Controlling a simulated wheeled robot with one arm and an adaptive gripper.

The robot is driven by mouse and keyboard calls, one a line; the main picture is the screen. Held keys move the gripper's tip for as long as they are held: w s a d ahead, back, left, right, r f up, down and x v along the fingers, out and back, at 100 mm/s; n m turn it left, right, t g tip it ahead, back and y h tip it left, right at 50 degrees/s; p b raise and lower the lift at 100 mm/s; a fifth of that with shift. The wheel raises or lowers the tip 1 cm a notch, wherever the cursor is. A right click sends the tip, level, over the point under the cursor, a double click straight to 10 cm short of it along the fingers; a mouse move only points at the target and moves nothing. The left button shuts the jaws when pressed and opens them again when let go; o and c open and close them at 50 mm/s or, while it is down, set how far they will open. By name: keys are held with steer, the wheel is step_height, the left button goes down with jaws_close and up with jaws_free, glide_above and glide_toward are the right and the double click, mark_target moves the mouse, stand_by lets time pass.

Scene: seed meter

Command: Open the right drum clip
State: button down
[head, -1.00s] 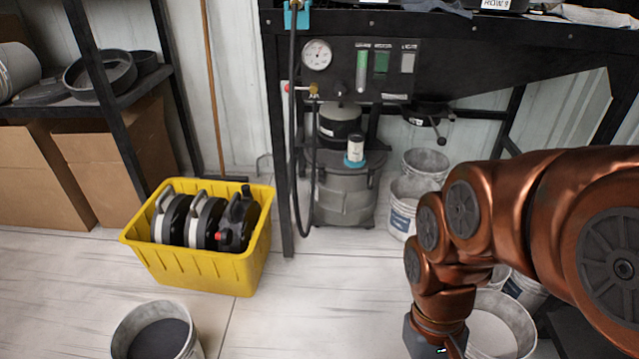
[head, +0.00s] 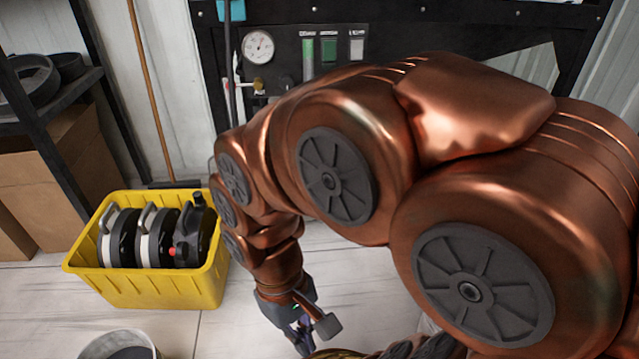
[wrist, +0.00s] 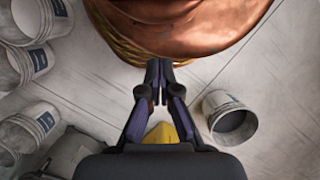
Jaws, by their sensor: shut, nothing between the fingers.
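My gripper (head: 304,342) hangs low near the bottom edge of the head view, below the copper arm. In the wrist view its two dark fingers (wrist: 159,68) come together and are shut, with nothing held between them. The grey drum and its right clip cannot be made out in the head view now, because my arm covers that area. No clip can be made out in the wrist view. A grey shape (wrist: 72,157) shows at lower left there, but I cannot tell what it is.
A yellow crate (head: 150,288) holding several black-and-white discs stands on the floor at left. A bucket (head: 118,347) is in front of it. The wrist view shows several white buckets (wrist: 38,20) at left and one bucket (wrist: 229,117) at right. The gauge panel (head: 290,60) is behind my arm.

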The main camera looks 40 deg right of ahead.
steer(key=w+d+f+n+t+h, duration=0.15)
steer(key=w+d, duration=0.25)
steer(key=w, duration=0.4)
steer(key=w+d+f+t, duration=0.2)
steer(key=w+d, duration=0.2)
steer(key=w, duration=0.5)
steer(key=w+d+f+n+t, duration=0.15)
steer(key=w+d, duration=0.25)
steer(key=w, duration=0.4)
steer(key=w+d+f+n+t+h, duration=0.1)
steer(key=w+d+f+n+t, duration=0.2)
steer(key=w+d, duration=0.65)
steer(key=w+d+f+t+h, duration=0.1)
steer(key=w+d+f+t, duration=0.3)
steer(key=w+d, duration=0.55)
steer(key=w+d+f+n+t, duration=0.4)
steer(key=w+d+f, duration=0.2)
steer(key=d+f, duration=0.45)
steer(key=s+d+f+n+t+y, duration=0.1)
steer(key=s+d+f+n+t, duration=0.3)
steer(key=s+d+f+t, duration=0.2)
steer(key=s, duration=0.2)
steer(key=shift+s+f+t+p, duration=0.3)
steer(key=shift+s+p, duration=0.05)
steer(key=shift+d, duration=0.1)
